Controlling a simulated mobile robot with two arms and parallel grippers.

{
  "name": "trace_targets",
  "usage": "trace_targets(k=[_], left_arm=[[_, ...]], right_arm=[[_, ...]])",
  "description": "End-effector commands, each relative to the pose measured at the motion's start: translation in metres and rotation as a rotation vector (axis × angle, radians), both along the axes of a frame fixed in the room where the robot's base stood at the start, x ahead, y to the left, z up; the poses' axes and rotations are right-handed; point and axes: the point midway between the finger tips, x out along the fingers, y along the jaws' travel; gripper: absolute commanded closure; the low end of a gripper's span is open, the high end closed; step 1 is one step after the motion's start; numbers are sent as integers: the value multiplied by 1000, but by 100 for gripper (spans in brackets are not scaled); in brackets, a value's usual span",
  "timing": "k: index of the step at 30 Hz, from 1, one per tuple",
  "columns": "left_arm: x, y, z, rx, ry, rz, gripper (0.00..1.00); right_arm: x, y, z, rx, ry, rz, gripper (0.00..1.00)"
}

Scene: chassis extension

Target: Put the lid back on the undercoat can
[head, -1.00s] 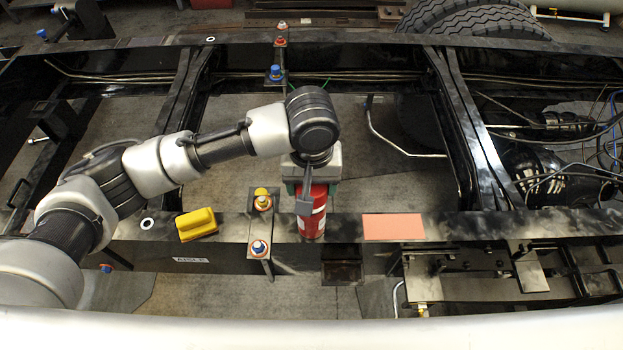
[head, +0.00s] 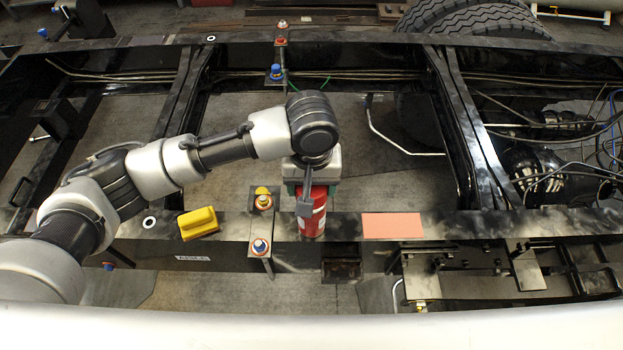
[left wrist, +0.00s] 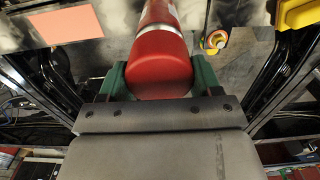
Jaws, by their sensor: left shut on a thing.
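The red undercoat can (head: 313,222) stands upright on the near black rail, with a pale label band around it. Its red lid (left wrist: 160,62) shows in the left wrist view, in line with the can body (left wrist: 158,12) behind a silvery ring. My left gripper (head: 311,190) is over the can's top, pointing down. Its green fingers (left wrist: 160,78) are shut on the sides of the lid. The lid looks to be at the can's top; I cannot tell whether it is fully seated. My right gripper is not in view.
A yellow block-like thing (head: 198,224) and an orange-pink sheet (head: 392,226) lie on the rail, left and right of the can. A bracket with coloured bolts (head: 260,247) is just left of the can. Open gaps lie between the black frame members.

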Motion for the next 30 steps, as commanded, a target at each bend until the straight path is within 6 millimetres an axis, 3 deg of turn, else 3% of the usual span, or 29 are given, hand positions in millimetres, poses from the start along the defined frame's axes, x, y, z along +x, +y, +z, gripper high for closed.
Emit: trace_targets(k=[30], left_arm=[[0, 0, 0, -1, 0, -1, 58]], right_arm=[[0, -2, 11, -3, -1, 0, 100]])
